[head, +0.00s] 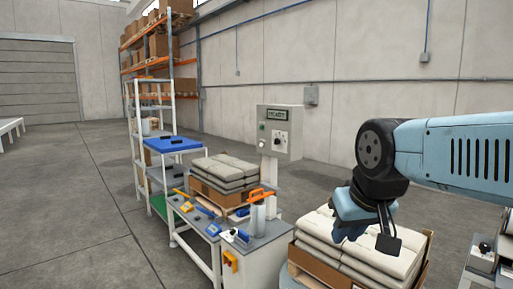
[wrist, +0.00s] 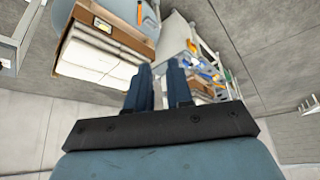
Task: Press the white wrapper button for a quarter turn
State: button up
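A grey control box (head: 280,132) stands on a post near the middle of the head view. Its face has a small dark display with lettering at the top, a green button, a black knob on a white plate (head: 281,140), and a small pale button (head: 262,143) at the lower left. I cannot tell for sure that the pale one is the white wrapper button. My gripper (head: 352,218) hangs right of the box and apart from it, over stacked bags. In the wrist view its two blue fingers (wrist: 160,75) stand apart with nothing between them.
White bags on a pallet (head: 365,240) lie under my gripper. A second bag stack (head: 223,170) stands beside a bench with tools and an orange-handled item (head: 261,195). A blue-topped stand (head: 172,143) and orange racking (head: 157,55) are behind.

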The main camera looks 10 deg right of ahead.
grip_shut()
dwell(0.9)
